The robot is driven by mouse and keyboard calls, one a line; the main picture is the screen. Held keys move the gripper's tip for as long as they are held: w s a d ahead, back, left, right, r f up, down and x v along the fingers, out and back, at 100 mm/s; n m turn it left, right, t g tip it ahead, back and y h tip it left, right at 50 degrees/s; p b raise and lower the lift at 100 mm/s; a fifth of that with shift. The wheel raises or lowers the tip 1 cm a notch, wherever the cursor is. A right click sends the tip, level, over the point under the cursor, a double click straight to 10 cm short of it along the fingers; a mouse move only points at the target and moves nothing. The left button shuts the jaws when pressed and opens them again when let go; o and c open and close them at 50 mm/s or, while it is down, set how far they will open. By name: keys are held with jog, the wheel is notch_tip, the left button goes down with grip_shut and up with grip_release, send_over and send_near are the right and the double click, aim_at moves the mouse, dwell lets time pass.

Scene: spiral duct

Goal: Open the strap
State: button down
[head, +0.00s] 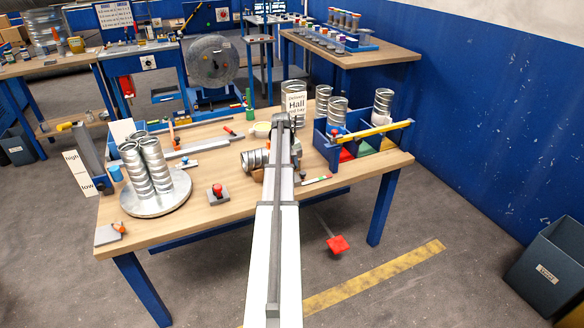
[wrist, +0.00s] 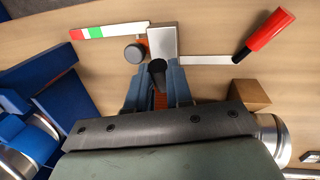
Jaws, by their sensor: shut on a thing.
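In the wrist view my gripper (wrist: 158,82) is shut on a dark, round-ended piece (wrist: 157,70) in front of a grey metal block (wrist: 163,42). An orange band (wrist: 160,101), perhaps the strap, shows between the fingers; how it is fastened is hidden. A lever with a red grip (wrist: 265,35) extends right from the block. A red, white and green strip (wrist: 110,31) lies to its left, beside a dark round knob (wrist: 134,53). In the head view a spiral duct (head: 254,159) lies on its side left of my arm, which hides much of the work spot.
Upright ducts (head: 148,165) stand on a round plate at left. A blue divided bin (head: 330,151) with ducts stands at right. A red-knobbed block (head: 217,193) sits near the front of the wooden table (head: 190,225).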

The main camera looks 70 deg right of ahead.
jog(key=shift+g+y, duration=0.6)
jog(key=r, duration=0.1)
jog(key=w+d+r, duration=0.1)
jog(key=r, duration=0.1)
jog(key=shift+w+d+r, duration=0.15)
jog(key=shift+d+r, duration=0.1)
jog(key=shift+r, duration=0.1)
jog(key=shift+w+r+g+y, duration=0.1)
jog(key=shift+r+g+y, duration=0.25)
jog(key=shift+r, duration=0.4)
jog(key=c, duration=1)
grip_release()
jog(key=shift+v, duration=6)
